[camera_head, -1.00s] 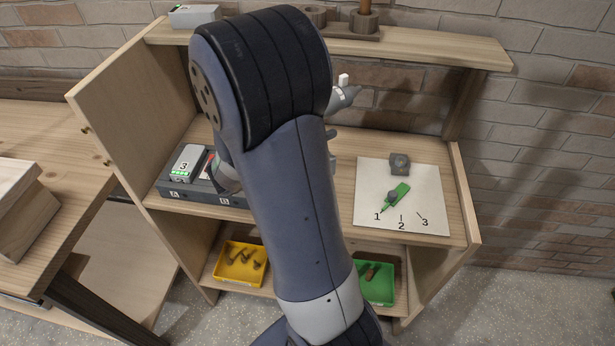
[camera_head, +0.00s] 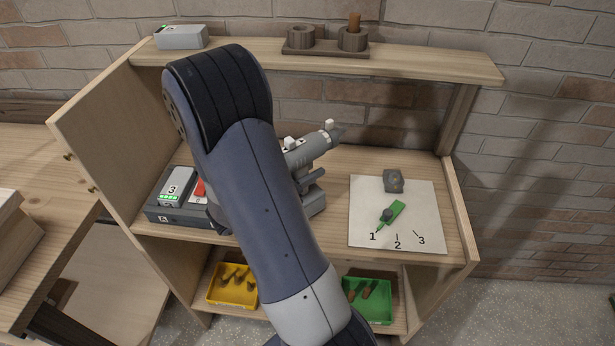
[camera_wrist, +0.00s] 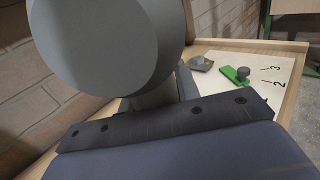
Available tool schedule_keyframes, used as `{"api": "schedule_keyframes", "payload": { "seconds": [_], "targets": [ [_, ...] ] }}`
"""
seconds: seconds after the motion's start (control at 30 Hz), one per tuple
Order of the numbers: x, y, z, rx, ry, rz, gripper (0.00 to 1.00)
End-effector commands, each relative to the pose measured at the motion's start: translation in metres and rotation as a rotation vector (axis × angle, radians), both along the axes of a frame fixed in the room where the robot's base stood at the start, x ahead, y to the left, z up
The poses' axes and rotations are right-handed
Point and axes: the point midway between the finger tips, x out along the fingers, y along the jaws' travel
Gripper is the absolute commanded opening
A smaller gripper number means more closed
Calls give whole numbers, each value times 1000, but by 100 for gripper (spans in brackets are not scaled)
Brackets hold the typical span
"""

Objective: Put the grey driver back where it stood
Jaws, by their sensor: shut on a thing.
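The grey driver (camera_head: 312,150) shows in the head view beyond my arm, over the middle shelf, with its nose to the right. Its handle runs down toward a grey foot beside the charger. I cannot tell whether the foot touches the shelf. In the wrist view the driver's round grey end (camera_wrist: 108,45) fills the upper left, close to the camera. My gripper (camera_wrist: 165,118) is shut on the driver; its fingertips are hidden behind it.
A charger (camera_head: 180,215) with a battery marked 3 (camera_head: 172,188) stands at the shelf's left. A white card (camera_head: 420,205) numbered 1 to 3 bears a green pointer (camera_head: 391,215) and a grey block (camera_head: 394,182). Yellow (camera_head: 232,299) and green (camera_head: 370,312) trays sit below.

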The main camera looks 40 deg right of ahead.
Motion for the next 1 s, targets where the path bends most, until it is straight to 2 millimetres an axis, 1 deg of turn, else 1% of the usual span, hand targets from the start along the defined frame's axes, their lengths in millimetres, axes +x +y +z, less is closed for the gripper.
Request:
{"api": "schedule_keyframes", "payload": {
  "seconds": [0.1, 0.2, 0.67, 0.7, 0.93, 0.97, 1.0],
  "targets": [
    [0, 0, -13, -3, 3, 0, 0],
    [0, 0, -20, -3, 1, 0, 0],
    [0, 0, -26, -3, -2, 0, 0],
    [0, 0, -27, 0, 0, 0, 32],
    [0, 0, -26, 0, 0, 0, 50],
    [0, 0, -26, 0, 0, 0, 52],
    [0, 0, -26, 0, 0, 0, 52]
  ]
}}
